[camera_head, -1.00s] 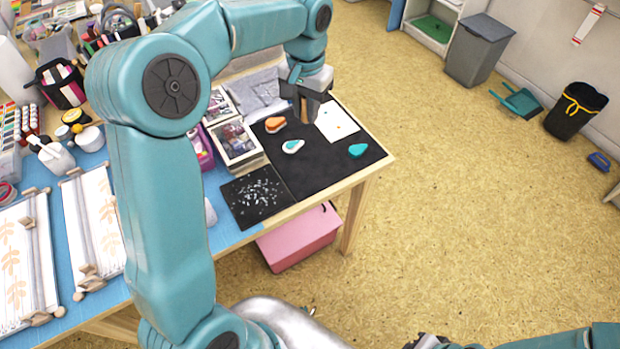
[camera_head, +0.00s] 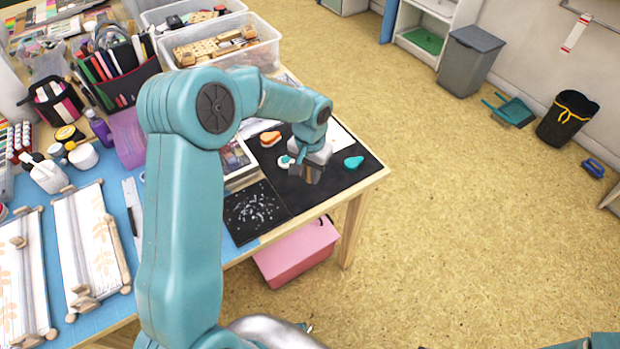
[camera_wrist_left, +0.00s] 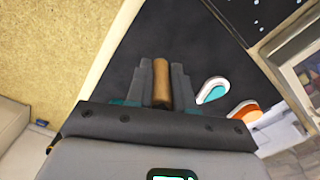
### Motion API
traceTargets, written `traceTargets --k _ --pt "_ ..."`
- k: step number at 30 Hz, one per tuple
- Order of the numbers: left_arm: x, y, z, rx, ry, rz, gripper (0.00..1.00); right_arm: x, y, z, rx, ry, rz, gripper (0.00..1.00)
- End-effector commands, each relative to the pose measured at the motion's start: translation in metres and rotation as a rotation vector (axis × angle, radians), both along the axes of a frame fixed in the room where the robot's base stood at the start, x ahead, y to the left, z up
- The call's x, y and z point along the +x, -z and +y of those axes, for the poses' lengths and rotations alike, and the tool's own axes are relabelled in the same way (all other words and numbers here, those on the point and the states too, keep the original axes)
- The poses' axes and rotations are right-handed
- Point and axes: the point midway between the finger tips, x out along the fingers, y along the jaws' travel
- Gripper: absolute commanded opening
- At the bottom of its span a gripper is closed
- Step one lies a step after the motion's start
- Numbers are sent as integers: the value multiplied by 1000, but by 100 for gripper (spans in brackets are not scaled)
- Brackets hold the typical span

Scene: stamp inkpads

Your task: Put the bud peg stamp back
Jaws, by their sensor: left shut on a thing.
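My left gripper (camera_head: 308,176) is over the black mat (camera_head: 330,186) at the table's right corner. In the left wrist view, it (camera_wrist_left: 161,80) is shut on the wooden peg stamp (camera_wrist_left: 161,84). The peg's stamping end is hidden, and I cannot tell whether it touches the mat. A white-and-teal drop-shaped pad (camera_head: 285,161) lies just left of the gripper and also shows in the wrist view (camera_wrist_left: 212,90). An orange pad (camera_head: 270,138) lies farther back, and a teal pad (camera_head: 354,162) lies to the right. My right gripper is out of view.
A black speckled square (camera_head: 254,212) lies left of the mat. A white sheet (camera_head: 339,138) is behind the gripper, partly hidden. The table's wooden edge (camera_head: 365,184) is close on the right. A pink bin (camera_head: 297,252) stands below. Bottles and wooden frames (camera_head: 92,245) fill the left side.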

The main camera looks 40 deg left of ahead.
Motion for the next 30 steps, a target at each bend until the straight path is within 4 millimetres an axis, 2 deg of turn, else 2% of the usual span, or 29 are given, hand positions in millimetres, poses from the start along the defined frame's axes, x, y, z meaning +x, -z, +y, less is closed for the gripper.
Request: traceTargets --k 3,6,17,18,20,30 --pt "-2 21 0 0 0 4 0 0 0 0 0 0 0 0" --pt "-1 29 0 0 -1 2 0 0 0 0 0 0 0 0" --pt "-1 35 0 0 0 0 0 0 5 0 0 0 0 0" --pt "-1 34 0 0 0 0 29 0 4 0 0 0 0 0" --pt "-1 33 0 0 0 0 48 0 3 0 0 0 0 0" --pt "-1 29 0 0 0 0 48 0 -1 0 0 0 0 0"
